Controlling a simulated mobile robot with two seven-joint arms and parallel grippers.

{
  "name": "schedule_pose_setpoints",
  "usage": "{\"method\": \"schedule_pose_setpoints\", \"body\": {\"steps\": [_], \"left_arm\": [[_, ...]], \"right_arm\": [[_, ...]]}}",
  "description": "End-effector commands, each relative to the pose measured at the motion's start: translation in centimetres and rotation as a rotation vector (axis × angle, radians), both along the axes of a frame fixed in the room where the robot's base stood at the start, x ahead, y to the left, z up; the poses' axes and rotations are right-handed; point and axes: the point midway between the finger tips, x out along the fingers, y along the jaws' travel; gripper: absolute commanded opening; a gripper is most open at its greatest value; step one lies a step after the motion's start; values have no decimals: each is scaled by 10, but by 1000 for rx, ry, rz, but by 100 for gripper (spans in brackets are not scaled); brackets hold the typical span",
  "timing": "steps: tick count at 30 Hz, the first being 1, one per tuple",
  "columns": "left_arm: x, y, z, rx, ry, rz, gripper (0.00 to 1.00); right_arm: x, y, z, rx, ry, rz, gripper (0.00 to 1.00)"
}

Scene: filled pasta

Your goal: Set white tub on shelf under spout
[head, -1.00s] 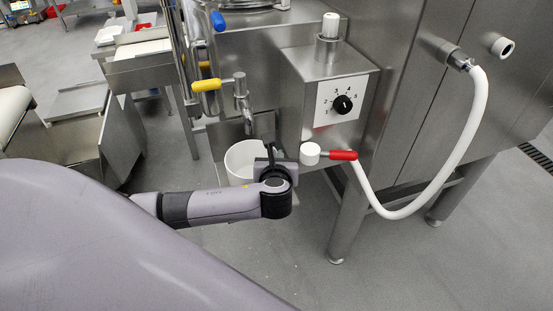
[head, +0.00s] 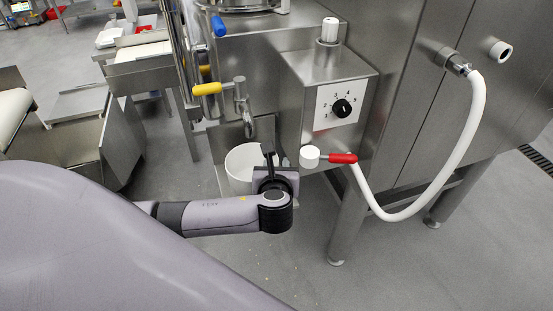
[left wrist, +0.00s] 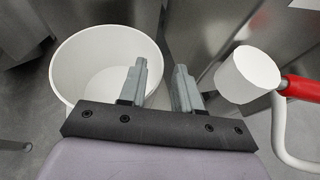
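The white tub (head: 241,163) stands upright and empty on a small metal shelf (head: 223,182), below the metal spout (head: 247,118) with the yellow handle. My left gripper (head: 269,158) is at the tub's right front side. In the left wrist view the tub (left wrist: 68,75) is at the left, and the two fingers of my left gripper (left wrist: 162,87) are apart. The tub's right wall shows between the fingers, with clear gaps, so nothing looks gripped. My gripper hides the tub's lower right front. My right gripper is not in view.
A white hose (head: 478,125) hangs at the right.

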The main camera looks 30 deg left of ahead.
Motion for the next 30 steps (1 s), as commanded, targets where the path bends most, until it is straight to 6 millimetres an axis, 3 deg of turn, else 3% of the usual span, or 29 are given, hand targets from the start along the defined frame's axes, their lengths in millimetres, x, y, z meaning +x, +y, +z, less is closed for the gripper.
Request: {"method": "schedule_pose_setpoints", "body": {"steps": [9,17,20,23,30], "left_arm": [[-52,-32,26,-3,2,-2,33],[-70,-44,28,-43,3,0,33],[-76,-57,10,-201,7,10,33],[-87,-76,-19,-491,12,59,33],[-127,-114,-79,-1350,-15,419,33]], "right_arm": [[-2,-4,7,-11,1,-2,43],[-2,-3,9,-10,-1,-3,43],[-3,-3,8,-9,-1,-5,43],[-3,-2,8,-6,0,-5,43],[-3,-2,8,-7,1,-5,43]]}}
